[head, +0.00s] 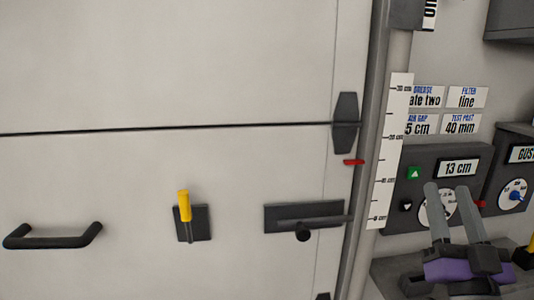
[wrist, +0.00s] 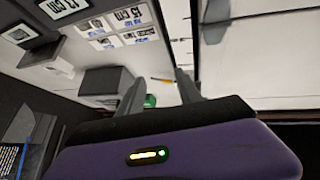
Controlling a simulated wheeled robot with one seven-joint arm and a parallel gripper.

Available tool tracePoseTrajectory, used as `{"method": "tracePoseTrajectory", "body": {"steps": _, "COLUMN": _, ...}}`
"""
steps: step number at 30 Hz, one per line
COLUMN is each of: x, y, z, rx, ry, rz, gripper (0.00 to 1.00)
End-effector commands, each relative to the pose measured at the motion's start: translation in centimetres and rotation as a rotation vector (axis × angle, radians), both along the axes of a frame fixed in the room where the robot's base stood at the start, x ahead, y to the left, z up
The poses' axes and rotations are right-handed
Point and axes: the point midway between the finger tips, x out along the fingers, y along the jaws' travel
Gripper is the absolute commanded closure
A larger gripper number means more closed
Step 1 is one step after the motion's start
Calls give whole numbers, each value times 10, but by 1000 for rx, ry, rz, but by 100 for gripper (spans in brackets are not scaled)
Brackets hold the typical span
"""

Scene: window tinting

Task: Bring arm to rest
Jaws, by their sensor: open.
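My gripper (head: 459,208) is at the lower right of the head view, in front of the grey control boxes. Its two grey fingers point up and stand apart, with nothing between them that I can see as held. In the wrist view my gripper's fingers (wrist: 160,92) stick out beyond its purple body, also apart. A small green thing shows behind them there; I cannot tell what it is.
A control box (head: 444,155) reading "13 cm" is close behind my gripper, beside a white ruler strip (head: 391,150). A large pale door (head: 150,70) fills the left, with a black handle (head: 52,242), a yellow-handled lever (head: 185,206) and a dark latch (head: 285,215).

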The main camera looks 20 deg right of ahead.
Motion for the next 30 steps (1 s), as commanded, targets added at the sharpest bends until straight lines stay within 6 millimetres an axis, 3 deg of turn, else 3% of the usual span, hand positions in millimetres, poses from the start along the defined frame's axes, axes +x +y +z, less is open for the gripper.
{"method": "tracePoseTrajectory", "body": {"steps": 1, "x": -4, "y": 13, "z": -22, "rx": 20, "ry": 28, "rz": 14, "gripper": 59}}
{"method": "tracePoseTrajectory", "body": {"steps": 6, "x": -25, "y": 54, "z": -80, "rx": 63, "ry": 113, "rz": 57, "gripper": 59}}
{"method": "tracePoseTrajectory", "body": {"steps": 14, "x": -72, "y": 116, "z": -156, "rx": 101, "ry": 279, "rz": 139, "gripper": 59}}
{"method": "tracePoseTrajectory", "body": {"steps": 24, "x": -160, "y": 187, "z": -238, "rx": 114, "ry": 584, "rz": 283, "gripper": 59}}
{"method": "tracePoseTrajectory", "body": {"steps": 30, "x": -217, "y": 212, "z": -277, "rx": 118, "ry": 782, "rz": 373, "gripper": 59}}
